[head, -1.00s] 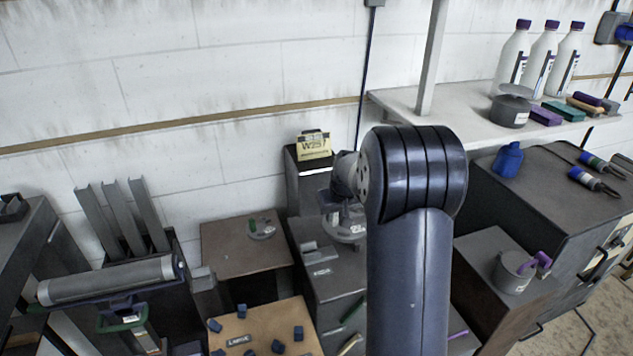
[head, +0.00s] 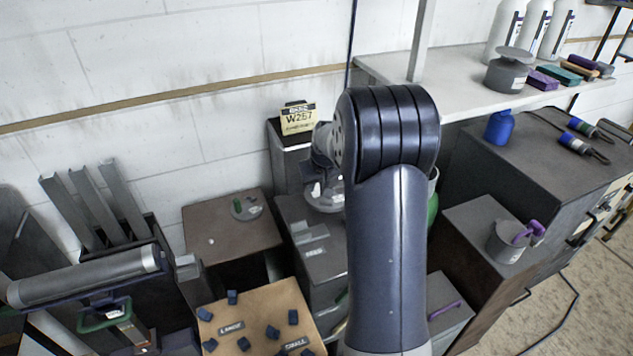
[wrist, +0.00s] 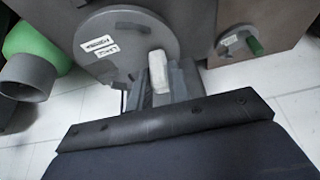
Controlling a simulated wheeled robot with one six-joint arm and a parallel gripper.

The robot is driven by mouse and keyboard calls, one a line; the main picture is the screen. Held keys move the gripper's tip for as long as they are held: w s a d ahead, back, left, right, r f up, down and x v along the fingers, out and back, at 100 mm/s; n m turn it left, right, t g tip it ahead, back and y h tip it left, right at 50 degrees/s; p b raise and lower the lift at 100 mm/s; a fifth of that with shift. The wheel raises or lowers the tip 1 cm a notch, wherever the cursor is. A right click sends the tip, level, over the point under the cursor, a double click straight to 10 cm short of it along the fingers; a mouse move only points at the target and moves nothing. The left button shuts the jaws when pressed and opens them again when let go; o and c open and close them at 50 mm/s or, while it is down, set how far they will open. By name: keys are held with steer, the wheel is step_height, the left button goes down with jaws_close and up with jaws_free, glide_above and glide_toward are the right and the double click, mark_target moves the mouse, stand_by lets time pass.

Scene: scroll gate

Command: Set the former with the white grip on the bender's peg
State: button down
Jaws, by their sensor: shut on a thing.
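My gripper (wrist: 160,88) is shut on the white grip (wrist: 158,71) of a round grey former (wrist: 125,38) with two white labels. The disc spreads out ahead of and to the left of the fingers in the wrist view. In the head view the grey disc (head: 325,197) shows beside my arm, which hides most of the gripper. The disc appears over the grey cabinet (head: 318,248); I cannot tell whether it touches anything. Another small disc with a green grip (head: 246,207) lies on the brown cabinet top (head: 212,222).
A box with a W257 sign (head: 298,119) stands by the wall. A tan board (head: 260,310) with several dark blocks is in front. A long grey roller (head: 85,276) is at left. A grey pot with a purple handle (head: 508,243) is right. A green object (wrist: 33,42) stands left in the wrist view.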

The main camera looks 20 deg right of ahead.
mark_target(317, 195)
steer(key=shift+f+b, duration=1.35)
steer(key=shift+f, duration=0.65)
steer(key=shift+f+b, duration=0.25)
steer(key=shift+b, duration=0.05)
steer(key=c, duration=1.3)
jaws_free()
steer(key=shift+o, duration=0.2)
steer(key=shift+s+f, duration=0.1)
steer(key=shift+f, duration=0.05)
steer(key=v, duration=1.1)
steer(key=x, duration=1.1)
steer(key=shift+r, duration=0.25)
